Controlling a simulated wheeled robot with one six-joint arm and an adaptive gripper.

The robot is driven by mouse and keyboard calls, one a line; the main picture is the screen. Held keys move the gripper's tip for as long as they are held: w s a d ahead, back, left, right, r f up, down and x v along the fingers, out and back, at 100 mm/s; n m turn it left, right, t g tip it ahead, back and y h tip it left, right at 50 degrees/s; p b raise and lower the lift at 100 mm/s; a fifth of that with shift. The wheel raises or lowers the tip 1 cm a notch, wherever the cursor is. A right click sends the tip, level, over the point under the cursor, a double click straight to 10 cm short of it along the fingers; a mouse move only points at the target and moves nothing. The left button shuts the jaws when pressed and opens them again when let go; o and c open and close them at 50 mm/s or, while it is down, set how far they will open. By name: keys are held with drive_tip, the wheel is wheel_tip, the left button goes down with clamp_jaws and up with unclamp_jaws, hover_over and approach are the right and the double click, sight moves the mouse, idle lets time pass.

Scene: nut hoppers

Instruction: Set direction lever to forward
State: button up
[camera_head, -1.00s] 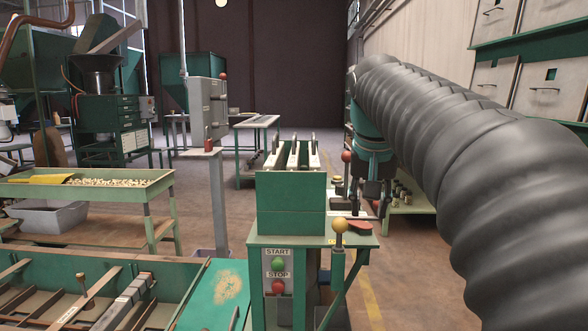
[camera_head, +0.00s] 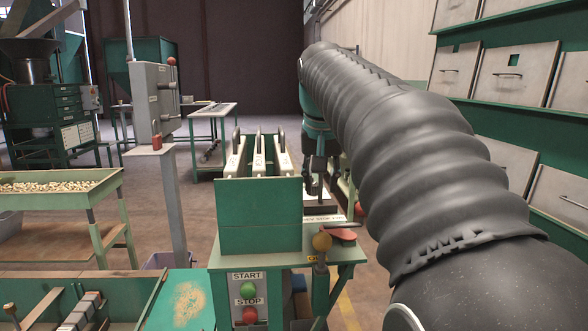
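The green machine (camera_head: 258,215) stands on a green stand in the middle, with upright plates on top. A lever with a yellow-orange ball knob (camera_head: 321,243) stands upright at its front right corner. A flat red handle (camera_head: 343,234) lies behind that knob. No readable label shows which of these is the direction lever. My gripper (camera_head: 316,184) points down just right of the machine, behind the ball knob and apart from it. Its dark fingers are small and partly overlapped, so their opening is unclear. I see nothing held.
A green START button (camera_head: 248,290) and red STOP button (camera_head: 250,315) are on the stand's front. A grey control box (camera_head: 155,100) on a post stands left. A green tray table (camera_head: 60,195) is farther left. Drawer cabinets (camera_head: 520,70) line the right.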

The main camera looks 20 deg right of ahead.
drive_tip(key=p, duration=0.1)
hover_over(320, 201)
drive_tip(key=shift+w+d, duration=0.25)
drive_tip(key=shift+w, duration=0.15)
drive_tip(key=shift+w+d+f, duration=0.1)
drive_tip(key=shift+w+f, duration=0.05)
drive_tip(key=shift+w, duration=0.05)
drive_tip(key=shift+w+f, duration=0.1)
drive_tip(key=shift+f, duration=0.35)
clamp_jaws()
